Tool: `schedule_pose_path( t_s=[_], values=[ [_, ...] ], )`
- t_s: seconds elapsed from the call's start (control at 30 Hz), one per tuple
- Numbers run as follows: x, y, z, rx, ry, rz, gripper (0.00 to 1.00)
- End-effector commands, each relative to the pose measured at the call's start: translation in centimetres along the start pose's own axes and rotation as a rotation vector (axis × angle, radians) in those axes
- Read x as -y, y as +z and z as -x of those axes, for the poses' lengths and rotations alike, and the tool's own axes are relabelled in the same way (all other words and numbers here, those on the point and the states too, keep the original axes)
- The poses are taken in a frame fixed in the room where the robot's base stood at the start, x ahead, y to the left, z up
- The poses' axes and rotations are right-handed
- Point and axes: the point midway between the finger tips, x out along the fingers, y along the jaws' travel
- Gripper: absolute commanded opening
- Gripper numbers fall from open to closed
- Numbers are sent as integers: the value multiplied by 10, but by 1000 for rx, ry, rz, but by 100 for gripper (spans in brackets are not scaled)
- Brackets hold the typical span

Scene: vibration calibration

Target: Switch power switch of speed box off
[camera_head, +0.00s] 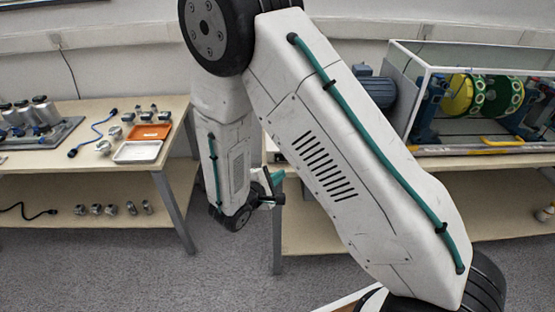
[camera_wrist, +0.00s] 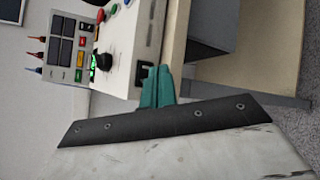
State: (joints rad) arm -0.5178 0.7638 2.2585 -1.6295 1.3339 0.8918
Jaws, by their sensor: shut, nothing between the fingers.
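In the wrist view a pale control box (camera_wrist: 123,60), probably the speed box, fills the upper middle. It has a black knob (camera_wrist: 103,61), a small green-lit part (camera_wrist: 92,70) and coloured buttons. A dark switch-like part (camera_wrist: 140,74) sits near its lower edge; I cannot tell whether it is the power switch or its position. My gripper (camera_wrist: 157,76) is shut and empty, its teal fingers close to that dark part; I cannot tell if they touch. In the head view my gripper (camera_head: 277,181) shows beside the table edge, partly behind my arm, and I do not see the box.
A second panel (camera_wrist: 68,45) with dark displays and coloured buttons stands beside the box. In the head view a glass-walled rotor rig (camera_head: 480,95) stands on the right table. The left table (camera_head: 175,105) holds an orange tray (camera_head: 150,131), a white tray (camera_head: 138,151) and sensors.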

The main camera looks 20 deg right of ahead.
Motion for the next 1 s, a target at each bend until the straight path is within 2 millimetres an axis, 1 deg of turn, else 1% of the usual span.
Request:
schedule_pose_path(
  t_s=[0.1, 0.33, 0.5, 1.0],
  values=[
    [-8, -8, -12, 2, -1, -2, 0],
    [-17, -18, -25, 0, -1, 1, 0],
    [-19, -20, -27, 0, -1, 1, 0],
    [-19, -20, -27, 0, 0, 1, 0]
  ],
)
